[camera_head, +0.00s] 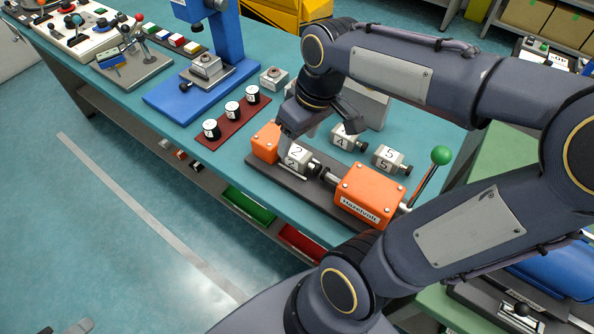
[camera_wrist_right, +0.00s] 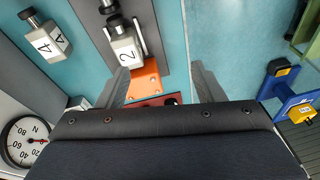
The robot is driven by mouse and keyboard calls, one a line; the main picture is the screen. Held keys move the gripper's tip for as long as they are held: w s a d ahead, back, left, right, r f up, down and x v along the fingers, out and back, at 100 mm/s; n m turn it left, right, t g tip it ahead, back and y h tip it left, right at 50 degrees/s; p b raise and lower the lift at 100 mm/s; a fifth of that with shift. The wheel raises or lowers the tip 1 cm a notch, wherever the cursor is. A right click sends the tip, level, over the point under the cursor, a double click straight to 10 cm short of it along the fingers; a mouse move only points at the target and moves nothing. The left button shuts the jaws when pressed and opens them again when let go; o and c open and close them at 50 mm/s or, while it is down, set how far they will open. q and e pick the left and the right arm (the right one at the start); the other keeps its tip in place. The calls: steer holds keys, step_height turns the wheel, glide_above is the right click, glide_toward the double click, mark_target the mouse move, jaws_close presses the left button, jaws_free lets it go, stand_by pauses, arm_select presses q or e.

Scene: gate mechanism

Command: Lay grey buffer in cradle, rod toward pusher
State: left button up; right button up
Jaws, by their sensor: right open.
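A grey buffer marked 2 (camera_head: 299,159) lies in the cradle of the dark gate base, between an orange end block (camera_head: 266,143) and the orange pusher housing (camera_head: 369,194) with a green-knobbed lever. Its rod end points right, to the pusher. In the right wrist view the buffer (camera_wrist_right: 125,50) has its dark rod end facing up the picture, away from the orange block (camera_wrist_right: 145,77). My right gripper (camera_head: 288,126) is just above the cradle's left part, fingers apart. In the wrist view the open gripper (camera_wrist_right: 162,82) has nothing between its fingertips. My left gripper is not in view.
Grey buffers 4 (camera_head: 346,137) and 5 (camera_head: 389,158) stand behind the base on the teal table. A dark red tray (camera_head: 229,128) holds three black-and-white cylinders at left. A blue press (camera_head: 222,50) stands farther back. A dial (camera_wrist_right: 24,140) shows in the wrist view.

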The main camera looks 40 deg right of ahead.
steer(key=s+a+f+m+t+y, duration=0.2)
steer(key=s+a+m+t, duration=0.1)
steer(key=s+a, duration=0.4)
steer(key=shift+s+t, duration=0.3)
steer(key=shift+s, duration=0.3)
steer(key=shift+f, duration=0.1)
steer(key=shift+c, duration=0.4)
